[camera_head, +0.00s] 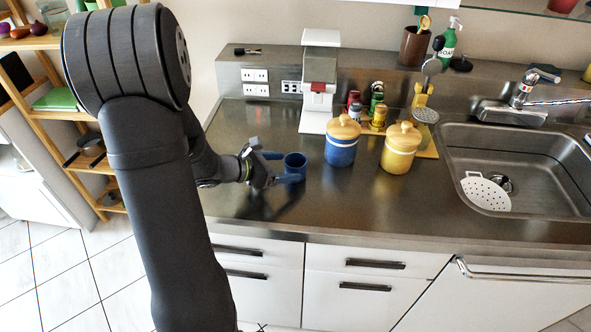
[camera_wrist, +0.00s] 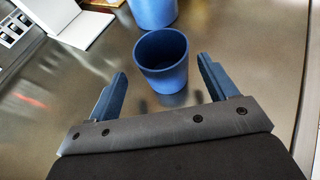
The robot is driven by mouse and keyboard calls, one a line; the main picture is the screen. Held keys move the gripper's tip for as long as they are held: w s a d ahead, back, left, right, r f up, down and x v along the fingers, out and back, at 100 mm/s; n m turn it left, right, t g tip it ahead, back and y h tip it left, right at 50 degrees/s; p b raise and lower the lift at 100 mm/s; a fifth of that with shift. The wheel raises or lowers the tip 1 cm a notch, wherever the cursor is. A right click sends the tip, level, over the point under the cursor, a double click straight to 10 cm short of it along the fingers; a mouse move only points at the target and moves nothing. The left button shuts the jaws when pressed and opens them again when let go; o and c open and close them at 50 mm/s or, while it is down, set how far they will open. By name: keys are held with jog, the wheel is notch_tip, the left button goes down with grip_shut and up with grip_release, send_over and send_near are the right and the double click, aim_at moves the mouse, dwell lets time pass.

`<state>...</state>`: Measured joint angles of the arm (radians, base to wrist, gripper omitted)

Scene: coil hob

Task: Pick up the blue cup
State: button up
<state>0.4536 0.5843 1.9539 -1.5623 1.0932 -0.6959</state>
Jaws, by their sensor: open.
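The blue cup (camera_head: 295,165) stands upright on the metal counter, left of the blue jar. In the wrist view the blue cup (camera_wrist: 163,62) is empty, with its open top visible. My gripper (camera_head: 279,167) is open beside the cup. In the wrist view the two blue fingers of my gripper (camera_wrist: 163,80) are spread wide, one to each side of the cup's near part. I see gaps between both fingers and the cup, and the fingers do not hold it.
A blue jar with a yellow lid (camera_head: 341,145) stands close to the cup's right, with a yellow jar (camera_head: 399,150) beyond it. A white appliance (camera_head: 319,90) stands behind. The sink (camera_head: 520,150) is at the right. The counter (camera_head: 250,215) in front is clear.

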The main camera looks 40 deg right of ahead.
aim_at(300, 168)
jog(key=x, duration=0.5)
jog(key=shift+s+d+f, duration=0.2)
jog(key=shift+s+f, duration=0.1)
jog(key=c, duration=1.1)
jog(key=shift+o, duration=0.2)
jog(key=shift+r, duration=0.1)
